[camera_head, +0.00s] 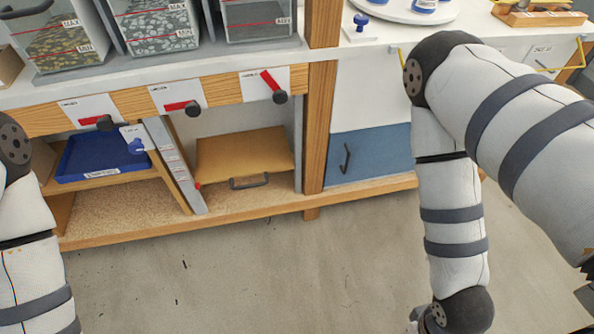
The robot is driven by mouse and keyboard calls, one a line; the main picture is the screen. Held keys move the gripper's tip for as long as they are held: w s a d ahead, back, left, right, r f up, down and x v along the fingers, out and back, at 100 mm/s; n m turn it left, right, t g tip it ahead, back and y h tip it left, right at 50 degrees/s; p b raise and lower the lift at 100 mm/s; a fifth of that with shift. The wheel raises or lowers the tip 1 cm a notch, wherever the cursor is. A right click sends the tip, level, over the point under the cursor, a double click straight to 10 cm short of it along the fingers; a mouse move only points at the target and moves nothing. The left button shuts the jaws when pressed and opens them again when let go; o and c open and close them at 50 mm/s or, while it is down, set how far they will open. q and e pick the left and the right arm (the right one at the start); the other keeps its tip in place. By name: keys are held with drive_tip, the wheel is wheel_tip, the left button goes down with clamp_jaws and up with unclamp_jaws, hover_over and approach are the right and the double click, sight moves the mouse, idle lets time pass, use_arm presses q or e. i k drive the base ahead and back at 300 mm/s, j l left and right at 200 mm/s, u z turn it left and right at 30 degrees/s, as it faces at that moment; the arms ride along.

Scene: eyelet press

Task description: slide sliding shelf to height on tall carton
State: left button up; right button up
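A tan board (240,152), which looks like the sliding shelf, sits low in the right open bay of the wooden cabinet, with a dark bar handle (249,182) at its front edge. A grey upright rail (176,166) with several small white labels stands to its left. I cannot read the label marks. No thing can be clearly told as the tall carton. Both my arms are in view, but neither gripper shows. Neither visible arm part touches the board.
A blue tray (101,155) lies in the left bay. Clear bins (155,24) stand on the counter. A blue drawer front (369,157) is to the right. Floor in front is clear.

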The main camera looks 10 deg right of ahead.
sight(231, 157)
drive_tip(key=i+j, duration=0.2)
drive_tip(key=i+j+z, duration=0.1)
drive_tip(key=j, duration=0.35)
drive_tip(key=i+j, duration=0.25)
